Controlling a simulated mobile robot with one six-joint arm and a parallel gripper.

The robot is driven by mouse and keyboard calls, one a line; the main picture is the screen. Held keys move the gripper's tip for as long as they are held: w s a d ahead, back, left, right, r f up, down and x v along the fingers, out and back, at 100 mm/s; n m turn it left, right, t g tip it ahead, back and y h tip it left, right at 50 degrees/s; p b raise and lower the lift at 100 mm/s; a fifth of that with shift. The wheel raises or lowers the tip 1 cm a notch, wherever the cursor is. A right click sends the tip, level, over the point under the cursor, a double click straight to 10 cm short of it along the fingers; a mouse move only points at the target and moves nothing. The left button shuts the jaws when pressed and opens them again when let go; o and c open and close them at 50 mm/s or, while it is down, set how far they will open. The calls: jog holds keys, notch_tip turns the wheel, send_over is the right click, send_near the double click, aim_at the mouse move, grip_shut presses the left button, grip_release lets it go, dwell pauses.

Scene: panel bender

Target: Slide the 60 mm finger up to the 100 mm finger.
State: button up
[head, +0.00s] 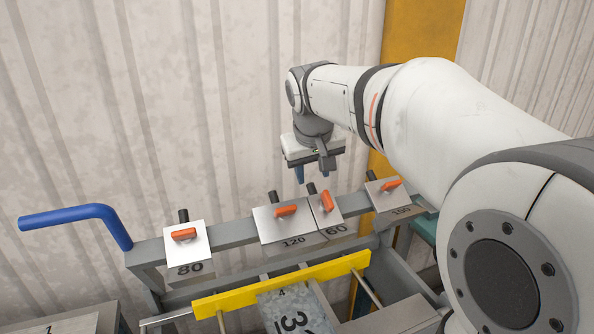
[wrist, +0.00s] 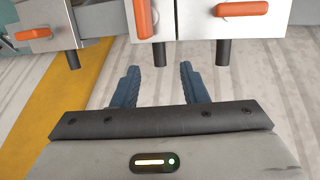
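The finger marked 60 (head: 335,217) is a narrow white-faced block with an orange handle and dark knob on the grey rail. It sits directly right of the wider finger marked 120 (head: 268,226), with no clear gap.
The grey rail (head: 232,233) is bare between the 80 and 120 fingers. A blue bent handle (head: 75,216) sticks out at left. A yellow bar (head: 285,286) and a marked sheet (head: 290,308) lie in front. A corrugated wall (head: 200,90) stands behind.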

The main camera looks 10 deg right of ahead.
aim_at(313, 189)
jog(key=shift+w, duration=0.5)
jog(key=shift+w+f, duration=0.2)
jog(key=shift+f, duration=0.1)
jog(key=p+x, duration=0.1)
jog(key=x, duration=0.5)
jog(key=shift+d+f, duration=0.1)
jog(key=shift+f, duration=0.25)
jog(key=shift+w, duration=0.1)
jog(key=shift+c, duration=0.4)
grip_shut()
